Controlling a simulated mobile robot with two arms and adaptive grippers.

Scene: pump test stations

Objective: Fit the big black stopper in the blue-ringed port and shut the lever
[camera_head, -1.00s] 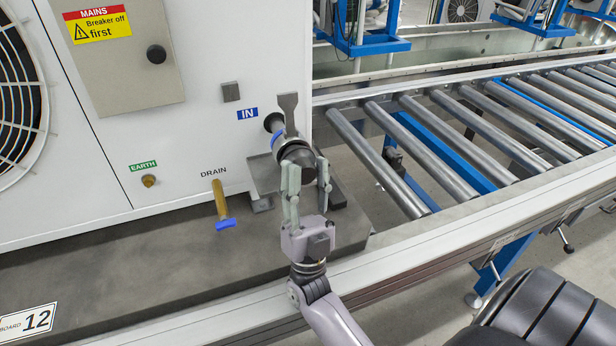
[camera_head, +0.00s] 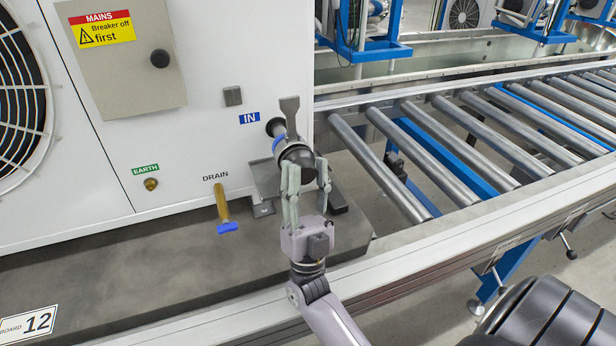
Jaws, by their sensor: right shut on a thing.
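The blue-ringed port (camera_head: 279,143) sticks out of the white cabinet below the blue IN label. Its lever (camera_head: 290,112) stands up from the top of the port. The big black stopper (camera_head: 299,155) is at the port's mouth, between the fingers of my right gripper (camera_head: 307,176), which is shut on it. The fingers hide part of the stopper, so I cannot tell how deep it sits. My left gripper is not in view.
A brass drain tap (camera_head: 222,204) with a blue handle is left of the port. A grey bracket (camera_head: 265,180) sits under the port on the dark base slab (camera_head: 150,250). A roller conveyor (camera_head: 450,140) runs to the right. The mains box (camera_head: 125,80) is at upper left.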

